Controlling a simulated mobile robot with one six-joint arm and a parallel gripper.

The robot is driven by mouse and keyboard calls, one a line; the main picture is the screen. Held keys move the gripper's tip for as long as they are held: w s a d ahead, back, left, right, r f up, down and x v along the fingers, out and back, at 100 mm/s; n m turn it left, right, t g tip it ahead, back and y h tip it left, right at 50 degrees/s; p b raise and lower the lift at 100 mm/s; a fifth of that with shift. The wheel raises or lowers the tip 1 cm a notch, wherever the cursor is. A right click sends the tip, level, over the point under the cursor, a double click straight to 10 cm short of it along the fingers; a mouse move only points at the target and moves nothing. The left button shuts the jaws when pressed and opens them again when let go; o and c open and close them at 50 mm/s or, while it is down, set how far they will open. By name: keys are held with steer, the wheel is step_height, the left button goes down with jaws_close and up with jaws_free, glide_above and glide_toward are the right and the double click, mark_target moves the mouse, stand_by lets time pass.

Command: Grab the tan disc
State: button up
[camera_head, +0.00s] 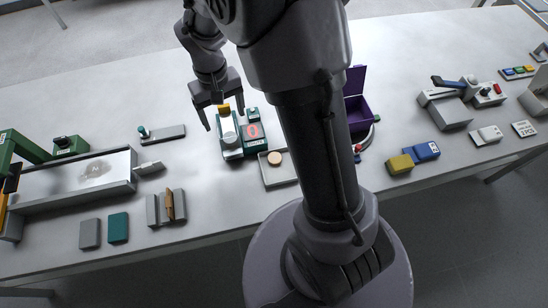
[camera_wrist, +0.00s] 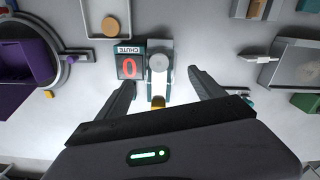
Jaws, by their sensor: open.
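The tan disc (camera_head: 274,158) lies on a small pale square tray (camera_head: 281,178) in the head view, right of and nearer than my gripper. In the wrist view the disc (camera_wrist: 110,26) is at the upper left, on its tray (camera_wrist: 89,25). My gripper (camera_head: 226,121) is open and points down over the green-and-white device to the left of the disc. In the wrist view my gripper's fingers (camera_wrist: 163,80) are spread apart with nothing held. The disc is outside the fingers, fully visible.
The chute device (camera_head: 229,140) and its red "0" display (camera_head: 253,131) stand between my gripper and the tray. A purple open box (camera_head: 362,108) stands right of my arm. A brown piece in a grey holder (camera_head: 169,206) is at the left front. Bare tabletop lies left of the tray.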

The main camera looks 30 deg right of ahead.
steer(key=shift+c, duration=0.5)
steer(key=s+d, duration=0.1)
steer(key=s+d+r+p, duration=0.1)
steer(key=d, duration=0.1)
steer(key=shift+s+r, duration=0.1)
steer(key=shift+r, duration=0.05)
steer(key=c, duration=0.4)
steer(key=s+d+p, duration=0.1)
steer(key=s+d, duration=0.1)
steer(key=s+d+r+p, duration=0.1)
steer(key=s+d, duration=0.1)
steer(key=s, duration=0.1)
steer(key=s+d+p, duration=0.1)
steer(key=s+d, duration=0.1)
steer(key=shift+s+d+r, duration=0.2)
steer(key=shift+s+r, duration=0.05)
steer(key=shift+r, duration=0.05)
steer(key=shift+c, duration=0.7)
steer(key=f+b, duration=0.2)
steer(key=f, duration=0.4)
steer(key=f+b, duration=0.2)
steer(key=f, duration=0.4)
steer(key=f+b, duration=0.3)
steer(key=f, duration=0.2)
steer(key=shift+s+f, duration=0.25)
steer(key=shift+f, duration=0.15)
